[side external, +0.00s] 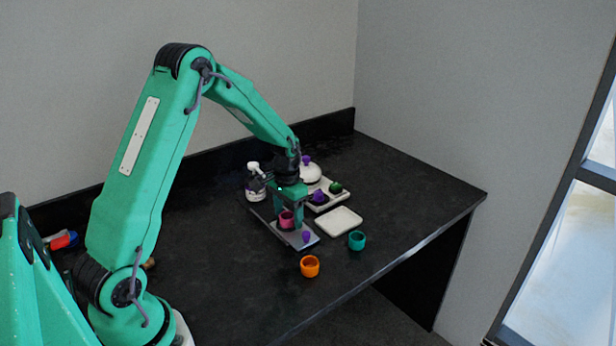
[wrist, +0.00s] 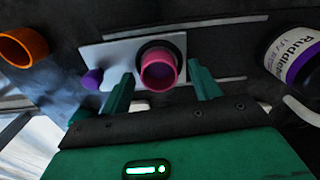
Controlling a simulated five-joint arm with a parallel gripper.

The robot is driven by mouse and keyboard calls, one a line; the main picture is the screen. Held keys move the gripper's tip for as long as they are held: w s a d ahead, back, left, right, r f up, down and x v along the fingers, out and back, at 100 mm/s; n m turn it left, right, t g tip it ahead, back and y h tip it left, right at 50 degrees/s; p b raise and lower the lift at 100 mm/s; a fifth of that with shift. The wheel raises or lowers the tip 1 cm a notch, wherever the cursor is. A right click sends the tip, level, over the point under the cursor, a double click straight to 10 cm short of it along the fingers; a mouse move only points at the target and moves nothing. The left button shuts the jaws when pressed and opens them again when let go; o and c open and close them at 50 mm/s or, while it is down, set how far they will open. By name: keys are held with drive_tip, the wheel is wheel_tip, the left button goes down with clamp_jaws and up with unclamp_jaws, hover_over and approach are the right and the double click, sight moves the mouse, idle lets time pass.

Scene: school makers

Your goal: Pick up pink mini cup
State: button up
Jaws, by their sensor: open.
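The pink mini cup (side external: 286,219) stands on a grey tray (side external: 314,243) in the side view, directly below my gripper (side external: 288,213). In the wrist view the pink cup (wrist: 160,70) shows its open mouth and lies between the tips of my two green fingers (wrist: 162,88). The fingers are apart, one on each side of the cup. A gap shows between the cup and each finger in the wrist view.
An orange cup (side external: 310,266) and a teal cup (side external: 357,240) stand near the table's front edge. A white empty tray (side external: 331,221) lies right of my gripper. Behind are a labelled bottle (side external: 255,188), another tray with purple and green items, and a white lidded pot (side external: 309,172).

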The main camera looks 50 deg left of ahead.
drive_tip(key=c, duration=1.1)
drive_tip(key=shift+r, duration=0.1)
drive_tip(key=shift+r, duration=0.8)
wheel_tip(320, 180, up, 2)
drive_tip(key=shift+r, duration=0.2)
drive_tip(key=d+r, duration=0.2)
drive_tip(key=d, duration=0.1)
drive_tip(key=s+d+r, duration=0.1)
drive_tip(key=d+r, duration=0.1)
drive_tip(key=d, duration=0.2)
drive_tip(key=s+d+r, duration=0.1)
drive_tip(key=d+r, duration=0.2)
drive_tip(key=d, duration=0.1)
drive_tip(key=shift+s+d, duration=0.15)
drive_tip(key=shift+d, duration=0.05)
drive_tip(key=shift+f, duration=0.1)
